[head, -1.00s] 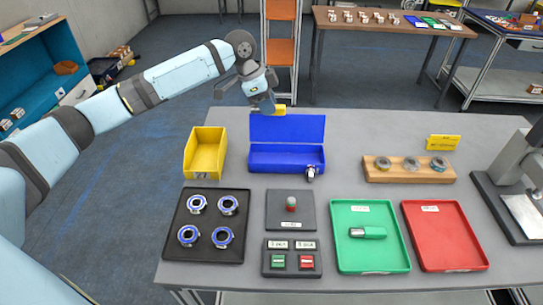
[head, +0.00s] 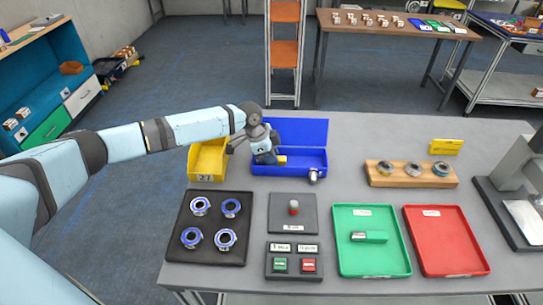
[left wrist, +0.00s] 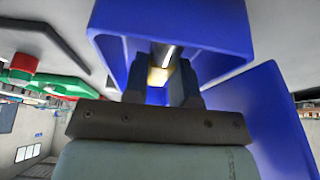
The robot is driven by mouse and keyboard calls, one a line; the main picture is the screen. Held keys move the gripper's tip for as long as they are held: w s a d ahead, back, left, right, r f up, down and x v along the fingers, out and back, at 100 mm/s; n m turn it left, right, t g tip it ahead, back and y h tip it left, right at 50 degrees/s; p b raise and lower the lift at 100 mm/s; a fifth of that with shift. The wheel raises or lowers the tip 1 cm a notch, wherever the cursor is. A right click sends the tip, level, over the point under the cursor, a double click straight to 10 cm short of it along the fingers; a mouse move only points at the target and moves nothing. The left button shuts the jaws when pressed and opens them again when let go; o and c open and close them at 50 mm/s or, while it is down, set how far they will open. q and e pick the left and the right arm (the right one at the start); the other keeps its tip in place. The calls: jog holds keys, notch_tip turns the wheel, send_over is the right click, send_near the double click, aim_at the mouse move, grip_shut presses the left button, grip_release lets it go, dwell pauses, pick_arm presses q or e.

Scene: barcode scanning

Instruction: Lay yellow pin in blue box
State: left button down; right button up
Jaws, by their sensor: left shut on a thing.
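The blue box (head: 303,170) stands open near the back of the grey table, its lid raised behind it. My left gripper (head: 277,161) is at the left part of the blue box, shut on the yellow pin (head: 281,160). In the left wrist view the fingers (left wrist: 168,85) point into the blue box (left wrist: 215,62), and a bit of the yellow pin (left wrist: 157,76) shows between them. Whether the pin touches the box floor cannot be told. My right gripper is not in view.
A yellow bin (head: 207,162) stands close left of the box. In front are a black tray (head: 216,247) with several rings, a button panel (head: 293,261), a green tray (head: 371,260) and a red tray (head: 445,238). A wooden block (head: 412,179) stands to the right.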

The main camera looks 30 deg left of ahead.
pick_arm(q)
jog(key=shift+f, duration=0.2)
jog(key=shift+f, duration=0.1)
jog(key=c, duration=0.9)
grip_release()
jog(key=shift+f, duration=0.1)
jog(key=shift+a+r, duration=0.1)
jog(key=shift+r, duration=0.45)
jog(key=b+v, duration=0.1)
jog(key=v, duration=1)
jog(key=shift+r, duration=0.3)
